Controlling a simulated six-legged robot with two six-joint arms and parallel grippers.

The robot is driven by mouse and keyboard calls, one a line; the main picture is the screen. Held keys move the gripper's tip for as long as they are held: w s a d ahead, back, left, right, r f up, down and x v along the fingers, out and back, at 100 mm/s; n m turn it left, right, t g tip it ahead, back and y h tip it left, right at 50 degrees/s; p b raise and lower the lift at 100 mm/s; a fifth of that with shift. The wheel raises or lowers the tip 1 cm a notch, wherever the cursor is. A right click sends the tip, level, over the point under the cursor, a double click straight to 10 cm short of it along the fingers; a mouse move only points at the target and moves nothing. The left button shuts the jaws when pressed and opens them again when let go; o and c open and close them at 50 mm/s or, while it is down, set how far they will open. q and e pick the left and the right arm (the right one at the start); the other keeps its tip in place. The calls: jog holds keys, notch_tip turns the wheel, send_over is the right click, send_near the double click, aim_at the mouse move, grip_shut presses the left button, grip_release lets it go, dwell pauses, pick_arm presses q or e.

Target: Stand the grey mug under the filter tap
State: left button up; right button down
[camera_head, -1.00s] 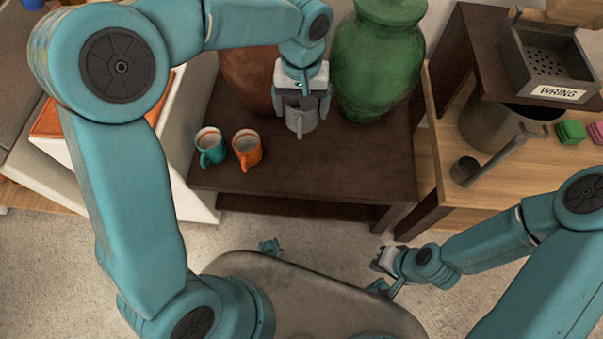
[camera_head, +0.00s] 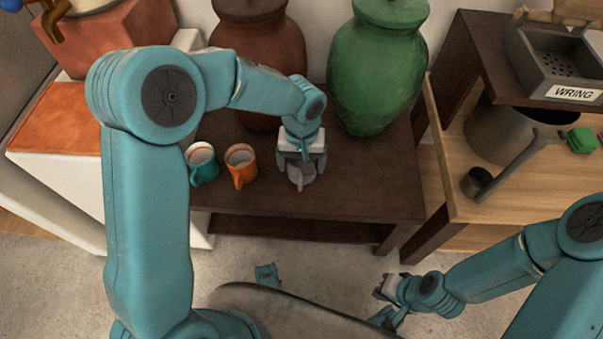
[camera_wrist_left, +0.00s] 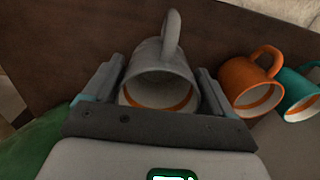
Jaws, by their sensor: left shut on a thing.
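My left gripper (camera_head: 301,158) is shut on the grey mug (camera_head: 302,174), above the front part of the dark brown table. In the left wrist view the mug (camera_wrist_left: 165,78) sits between the two fingers, with its handle pointing away and an orange band inside its rim. I cannot tell whether its base touches the table. A green jar (camera_head: 378,75) and a terracotta jar (camera_head: 258,55) stand at the back of the table. I cannot make out a filter tap on either. My right gripper (camera_head: 388,288) is low at the right, away from the mug; its jaws are unclear.
A teal mug (camera_head: 201,165) and an orange mug (camera_head: 240,168) stand left of the grey mug. The dark table (camera_head: 365,185) is clear to the right.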

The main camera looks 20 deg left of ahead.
pick_arm(q)
notch_tip(320, 180, down, 5)
jog(key=shift+r+b, duration=0.1)
jog(key=shift+b, duration=0.7)
jog(key=o, duration=0.9)
jog(key=shift+o, duration=0.2)
